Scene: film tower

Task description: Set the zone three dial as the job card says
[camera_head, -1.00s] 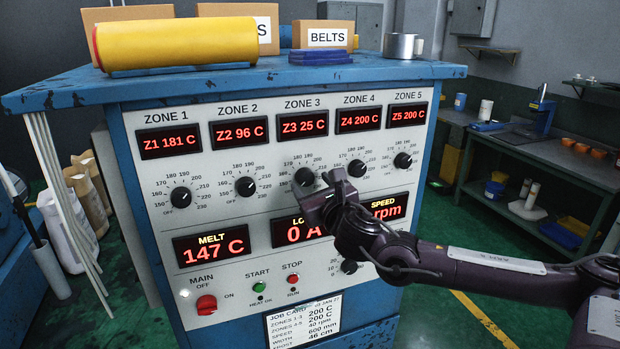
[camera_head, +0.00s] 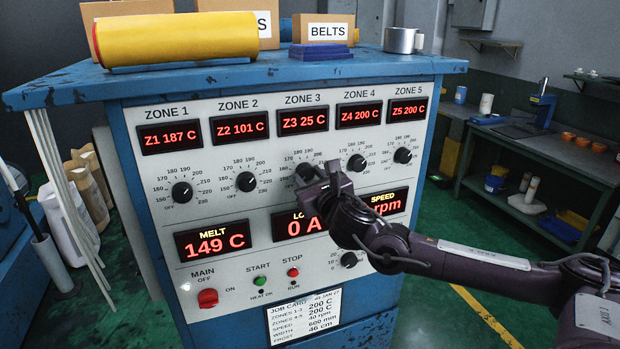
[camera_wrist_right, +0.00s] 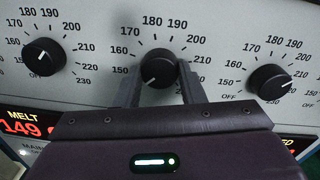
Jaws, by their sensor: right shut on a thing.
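The zone three dial (camera_head: 304,172) is a black knob on the white panel, under the ZONE 3 display (camera_head: 302,120) that reads Z3 25 C. My right gripper (camera_head: 316,178) covers part of it in the head view. In the right wrist view the gripper (camera_wrist_right: 160,84) has one finger on each side of the dial (camera_wrist_right: 158,68) and is shut on it. The dial's white mark points to the lower left, near OFF, whose label is hidden. The job card (camera_head: 304,316) reads zones 1-3 200 C, zones 4-5 200 C. My left gripper is out of view.
The zone two dial (camera_wrist_right: 43,57) and zone four dial (camera_wrist_right: 270,81) flank the gripper closely. Below are the red main switch (camera_head: 208,298), green start button (camera_head: 260,281) and red stop button (camera_head: 293,272).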

